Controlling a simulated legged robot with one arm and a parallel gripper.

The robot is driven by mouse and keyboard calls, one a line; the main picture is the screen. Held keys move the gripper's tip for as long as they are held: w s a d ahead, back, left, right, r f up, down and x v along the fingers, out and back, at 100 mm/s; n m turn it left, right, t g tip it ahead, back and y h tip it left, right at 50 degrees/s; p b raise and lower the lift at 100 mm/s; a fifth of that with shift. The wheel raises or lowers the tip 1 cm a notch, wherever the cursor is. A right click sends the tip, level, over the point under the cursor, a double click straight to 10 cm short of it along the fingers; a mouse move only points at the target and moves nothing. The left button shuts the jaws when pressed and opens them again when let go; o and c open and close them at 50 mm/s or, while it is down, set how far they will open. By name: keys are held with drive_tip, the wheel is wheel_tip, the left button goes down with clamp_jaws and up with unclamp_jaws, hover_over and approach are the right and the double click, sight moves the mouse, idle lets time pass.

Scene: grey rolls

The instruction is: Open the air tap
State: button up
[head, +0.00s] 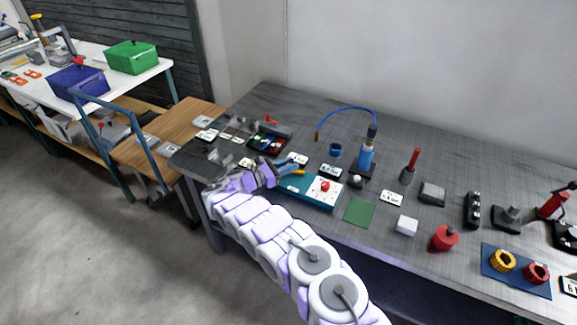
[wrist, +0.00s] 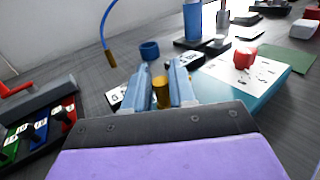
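My gripper (head: 292,170) is low over the left end of a teal box with a white top (head: 318,189). In the wrist view its two blue fingers (wrist: 161,88) stand apart, on either side of a short brass-coloured piece (wrist: 161,93). This piece nearly fills the gap; I cannot tell whether the fingers touch it. It is probably the air tap, but its base and any lever are hidden. A red knob (head: 325,186) sits on the box's white top, to the right of the fingers; it also shows in the wrist view (wrist: 245,57).
A black tray with coloured parts (wrist: 38,135) lies left of my gripper. A green mat (head: 359,211) lies right of the box.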

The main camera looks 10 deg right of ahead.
drive_tip(key=shift+o, duration=1.2)
drive_tip(key=shift+a, duration=0.1)
drive_tip(key=p+v, duration=0.1)
drive_tip(key=v, duration=1.4)
drive_tip(key=shift+a+f, duration=0.1)
drive_tip(key=shift+f, duration=0.1)
drive_tip(key=shift+s+a, duration=0.1)
drive_tip(key=shift+a, duration=0.5)
drive_tip(key=shift+s+a+r+b, duration=0.1)
drive_tip(key=shift+s+a+b, duration=0.05)
drive_tip(key=shift+a+b, duration=0.35)
drive_tip(key=shift+o, duration=0.3)
